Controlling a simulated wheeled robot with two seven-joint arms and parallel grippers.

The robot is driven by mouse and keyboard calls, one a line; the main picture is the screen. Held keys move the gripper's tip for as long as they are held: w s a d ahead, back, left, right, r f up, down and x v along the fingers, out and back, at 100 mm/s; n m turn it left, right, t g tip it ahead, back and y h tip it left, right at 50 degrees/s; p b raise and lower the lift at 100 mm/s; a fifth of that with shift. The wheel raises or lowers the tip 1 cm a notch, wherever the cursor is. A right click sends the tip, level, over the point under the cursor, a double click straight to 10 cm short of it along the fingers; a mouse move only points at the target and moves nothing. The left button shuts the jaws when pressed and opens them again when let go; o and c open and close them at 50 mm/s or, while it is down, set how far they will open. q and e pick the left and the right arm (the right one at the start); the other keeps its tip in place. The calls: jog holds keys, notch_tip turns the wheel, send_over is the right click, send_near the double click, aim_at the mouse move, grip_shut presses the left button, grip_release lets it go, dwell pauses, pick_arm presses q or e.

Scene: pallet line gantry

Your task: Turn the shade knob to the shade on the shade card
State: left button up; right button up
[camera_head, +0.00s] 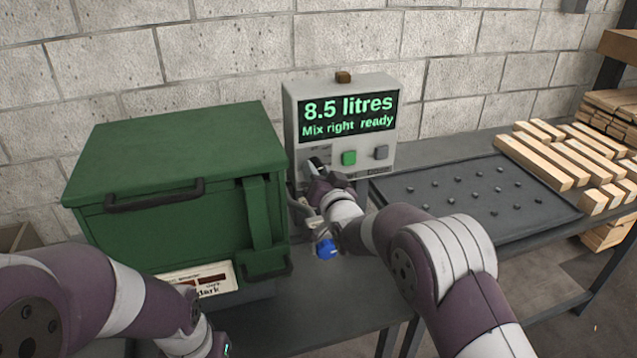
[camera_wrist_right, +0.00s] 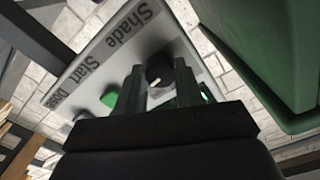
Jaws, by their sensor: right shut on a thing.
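The shade knob (camera_wrist_right: 159,66) is dark and round with a white pointer mark, on the grey panel beside the word "Shade". My right gripper (camera_head: 314,175) is at the lower left of the control box (camera_head: 291,115). In the right wrist view its two fingers (camera_wrist_right: 158,84) stand on either side of the knob and are shut on it. The knob's scale is hidden or too small to read. The shade card (camera_head: 196,279) is on the front of the green bin, with brownish swatches and the word "dark".
A green button (camera_head: 349,158) and a grey button (camera_head: 381,152) sit right of the knob. The green lidded bin (camera_head: 185,160) stands close on the left. A dark studded tray (camera_head: 465,190) and timber lie right.

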jog(key=shift+m+b, duration=2.15)
jog(key=shift+m, duration=1.45)
jog(key=o, duration=1)
jog(key=shift+o, duration=0.2)
jog(key=shift+r, duration=0.1)
jog(key=b+v, duration=0.1)
jog(key=v, duration=1.1)
jog(key=shift+s, duration=0.4)
